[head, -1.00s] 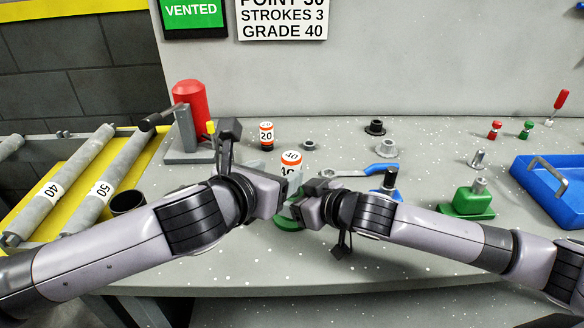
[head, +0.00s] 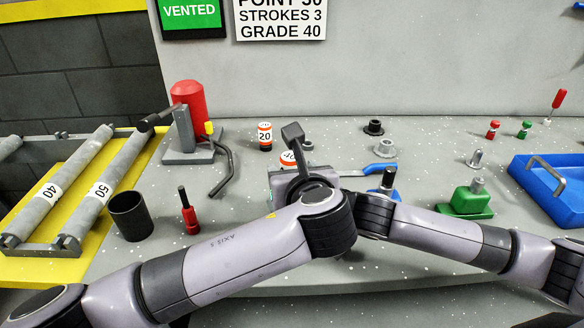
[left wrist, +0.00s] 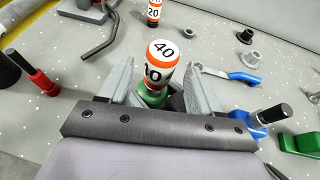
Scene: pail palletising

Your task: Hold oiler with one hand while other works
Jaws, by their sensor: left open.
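A white can with orange bands marked 40 (left wrist: 160,62) stands on a green base (left wrist: 152,97) in the left wrist view. In the head view only the can's top (head: 288,158) shows above my left gripper (head: 290,178). My left gripper is open, with one finger on each side of the can in the left wrist view (left wrist: 161,72); contact cannot be made out. My right arm reaches in from the right to the same spot. Its gripper is mostly hidden behind my left wrist, so its jaws cannot be judged.
A can marked 20 (head: 265,137) stands behind. A red cylinder on a grey stand (head: 189,102), a black cup (head: 131,216) and a red-black tool (head: 188,212) are left. A blue-handled wrench (head: 380,170), green block (head: 468,201) and blue tray (head: 548,187) are right. The front left bench is fairly clear.

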